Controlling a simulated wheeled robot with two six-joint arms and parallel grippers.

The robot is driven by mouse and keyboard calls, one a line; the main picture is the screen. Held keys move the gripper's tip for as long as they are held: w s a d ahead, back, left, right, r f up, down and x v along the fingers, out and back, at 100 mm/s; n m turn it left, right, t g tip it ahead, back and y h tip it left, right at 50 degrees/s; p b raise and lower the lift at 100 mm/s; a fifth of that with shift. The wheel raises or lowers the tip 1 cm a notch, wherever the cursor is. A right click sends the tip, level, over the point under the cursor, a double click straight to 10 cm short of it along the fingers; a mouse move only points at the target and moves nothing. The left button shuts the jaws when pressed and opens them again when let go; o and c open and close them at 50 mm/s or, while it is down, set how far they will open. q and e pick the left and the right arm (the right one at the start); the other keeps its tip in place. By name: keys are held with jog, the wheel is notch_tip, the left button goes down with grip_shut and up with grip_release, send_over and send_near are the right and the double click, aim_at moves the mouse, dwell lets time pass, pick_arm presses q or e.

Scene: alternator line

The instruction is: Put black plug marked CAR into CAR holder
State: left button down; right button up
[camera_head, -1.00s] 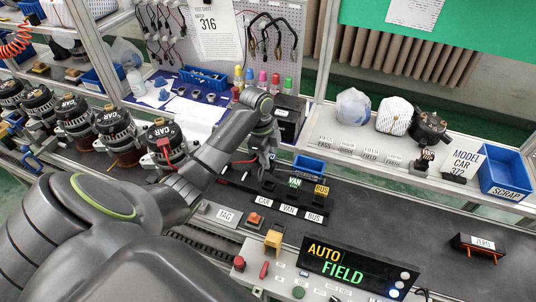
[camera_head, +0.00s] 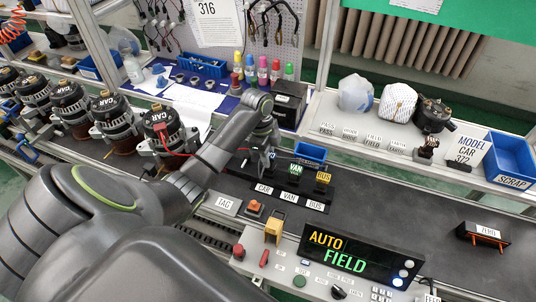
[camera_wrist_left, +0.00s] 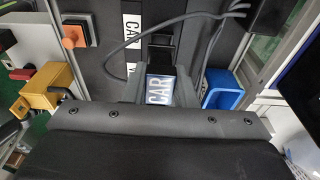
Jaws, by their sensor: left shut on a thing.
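My left gripper (camera_head: 264,153) is over the back left part of the black holder rack. In the left wrist view the left gripper (camera_wrist_left: 158,88) is shut on the black plug (camera_wrist_left: 158,91), whose pale face reads CAR. In the head view the plug is mostly hidden by the gripper. The rack carries white labels CAR (camera_head: 264,189), VAN (camera_head: 289,197) and BUS (camera_head: 315,206). The CAR holder label (camera_wrist_left: 132,30) also shows in the left wrist view. I cannot tell whether the plug touches its holder. My right gripper is out of view.
A green-marked VAN plug (camera_head: 295,169) and a yellow-marked BUS plug (camera_head: 323,178) stand on the rack. A blue bin (camera_head: 310,154) is behind it. An orange button (camera_head: 254,206) and yellow block (camera_head: 273,232) are in front. Alternators marked CAR (camera_head: 163,130) line the left. The belt at right is mostly clear.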

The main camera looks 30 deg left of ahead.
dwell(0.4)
pick_arm(q)
jog(key=shift+p, duration=0.4)
jog(key=shift+p, duration=0.6)
dwell(0.8)
jog(key=shift+f+b, duration=0.6)
jog(key=shift+f, duration=0.75)
jog(key=c, duration=1.1)
grip_release()
